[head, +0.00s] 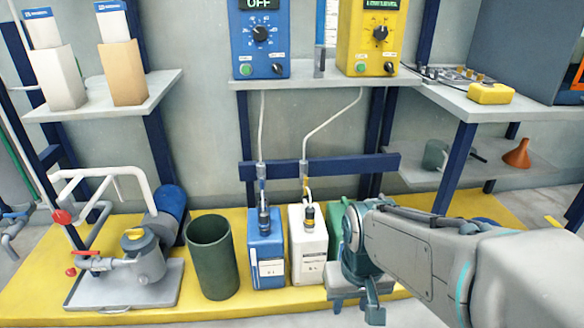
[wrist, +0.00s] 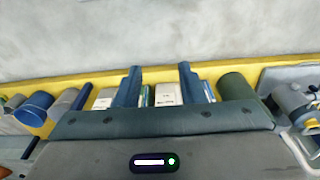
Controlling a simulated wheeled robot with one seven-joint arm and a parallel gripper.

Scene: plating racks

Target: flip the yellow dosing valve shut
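The yellow dosing valve (head: 306,186) is a small fitting on the right-hand clear hose, just below the blue rail and above the white canister (head: 308,245). It is too small to tell how its lever stands. My gripper (head: 357,305) is low and to the right of the white canister, in front of the green container (head: 337,226), and apart from the valve. In the wrist view its two blue fingers (wrist: 159,87) stand well apart with nothing held between them. The valve cannot be made out in the wrist view.
A matching blue valve (head: 261,187) hangs left of it, over the blue canister (head: 266,250). The blue rail (head: 348,166) runs behind the hoses. A dark green bin (head: 212,258) and a pump (head: 143,258) stand further left. Blue and yellow control boxes (head: 371,36) sit on the shelf above.

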